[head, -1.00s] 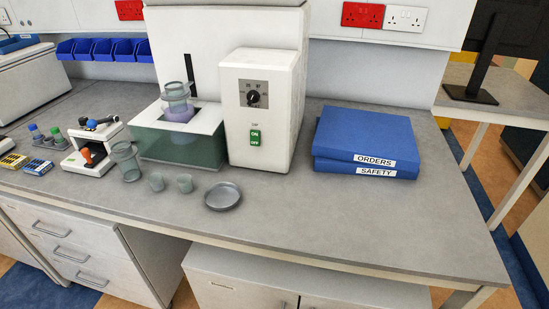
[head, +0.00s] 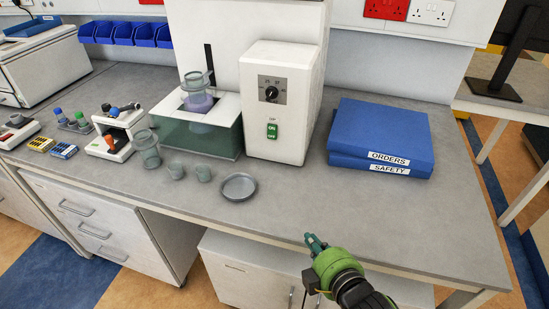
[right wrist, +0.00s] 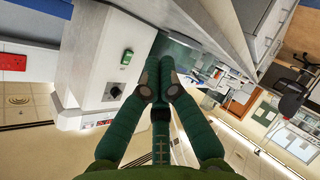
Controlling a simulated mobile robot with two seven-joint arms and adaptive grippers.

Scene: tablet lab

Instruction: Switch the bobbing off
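A white unit (head: 306,83) stands at the back of the bench with a dark dial (head: 271,93) and a green ON/OFF switch (head: 271,130) on its front. Which way the switch is set I cannot tell. Left of it, a clear vessel of purple liquid (head: 198,102) sits in the opening of a green-walled bath (head: 215,140). My right gripper (head: 312,241) is over the bench's front edge, well short of the switch. In the right wrist view its green fingers (right wrist: 158,67) are together and empty, and the switch (right wrist: 127,56) shows beyond them. My left gripper is out of view.
A grey dish (head: 238,187), two small cups and a clear beaker (head: 147,150) stand in front of the bath. Blue binders (head: 383,130) lie right of the unit. The bench (head: 300,195) between my right gripper and the unit is clear.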

